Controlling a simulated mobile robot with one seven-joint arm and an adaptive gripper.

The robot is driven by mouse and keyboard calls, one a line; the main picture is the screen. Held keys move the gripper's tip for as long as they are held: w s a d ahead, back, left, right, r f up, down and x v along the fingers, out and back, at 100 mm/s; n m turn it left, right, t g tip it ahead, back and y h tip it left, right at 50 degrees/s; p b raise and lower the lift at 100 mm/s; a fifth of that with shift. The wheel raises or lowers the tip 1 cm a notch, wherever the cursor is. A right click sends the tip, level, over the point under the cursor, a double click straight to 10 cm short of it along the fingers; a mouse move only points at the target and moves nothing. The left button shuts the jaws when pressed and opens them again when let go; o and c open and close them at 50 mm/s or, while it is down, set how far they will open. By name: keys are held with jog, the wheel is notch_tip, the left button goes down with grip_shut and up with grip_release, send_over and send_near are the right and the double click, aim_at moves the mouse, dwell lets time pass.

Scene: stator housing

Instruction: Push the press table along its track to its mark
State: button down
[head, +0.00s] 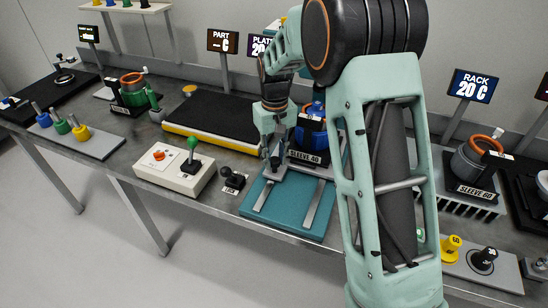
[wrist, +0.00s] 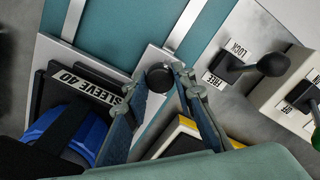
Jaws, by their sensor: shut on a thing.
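The press track is a teal base (head: 288,212) with two pale rails, on the bench in the middle of the head view. The press table, a grey plate (wrist: 150,58), sits across the far part of the rails. It carries a dark holder with a blue sleeve (head: 313,112) and a sleeve label (wrist: 85,88). A round black knob (wrist: 160,77) stands on the plate's end. My gripper (head: 272,160) is down at this end, its fingertips on either side of the knob and shut on it. I cannot make out the mark.
A black lever (wrist: 238,66) beside the track has LOCK and FREE labels; its setting is unclear. A control box (head: 175,172) with a green-knobbed lever stands left of it. A yellow-edged black platform (head: 225,115) lies behind. The near rails are clear.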

jog(key=c, duration=1.6)
grip_release()
jog(key=shift+w+d, duration=0.15)
jog(key=shift+w, duration=0.2)
jog(key=shift+s, duration=0.1)
jog(key=shift+r, duration=0.1)
notch_tip(320, 180, up, 12)
